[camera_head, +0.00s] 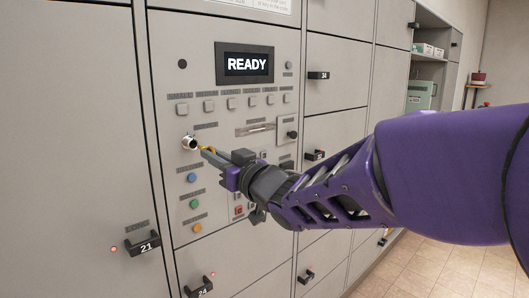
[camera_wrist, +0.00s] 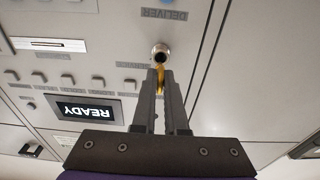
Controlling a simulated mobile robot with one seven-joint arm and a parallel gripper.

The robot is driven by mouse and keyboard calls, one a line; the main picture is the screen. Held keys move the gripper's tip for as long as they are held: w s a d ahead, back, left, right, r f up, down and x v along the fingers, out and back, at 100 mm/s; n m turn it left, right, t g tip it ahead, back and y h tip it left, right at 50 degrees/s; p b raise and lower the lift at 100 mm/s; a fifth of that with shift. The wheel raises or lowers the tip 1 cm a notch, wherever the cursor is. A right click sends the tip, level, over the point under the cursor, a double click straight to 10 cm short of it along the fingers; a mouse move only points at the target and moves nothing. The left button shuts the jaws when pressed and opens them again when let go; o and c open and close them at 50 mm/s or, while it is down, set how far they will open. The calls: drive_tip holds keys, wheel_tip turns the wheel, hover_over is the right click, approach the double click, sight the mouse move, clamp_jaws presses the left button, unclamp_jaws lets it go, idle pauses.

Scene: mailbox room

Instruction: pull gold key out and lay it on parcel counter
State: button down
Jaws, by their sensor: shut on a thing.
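The gold key (camera_head: 208,150) is between the fingertips of my gripper (camera_head: 212,154), just in front of the round silver lock (camera_head: 190,143) on the grey panel. In the wrist view the gold key (camera_wrist: 160,80) shows between the two grey fingers (camera_wrist: 160,88), which are shut on it. The lock (camera_wrist: 160,51) is straight ahead of the fingertips, with its dark centre showing. I cannot tell whether the key's tip is still inside the lock. No parcel counter can be made out for certain.
A screen (camera_head: 245,65) reads READY above a row of small buttons. Coloured buttons (camera_head: 194,204) sit below the lock. Locker doors with black handles (camera_head: 144,245) surround the panel.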

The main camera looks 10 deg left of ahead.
drive_tip(key=shift+r+v, duration=0.15)
drive_tip(key=shift+v, duration=0.6)
drive_tip(key=shift+r+v, duration=0.15)
drive_tip(key=shift+v, duration=0.55)
drive_tip(key=shift+s, duration=0.15)
drive_tip(key=shift+a, duration=0.1)
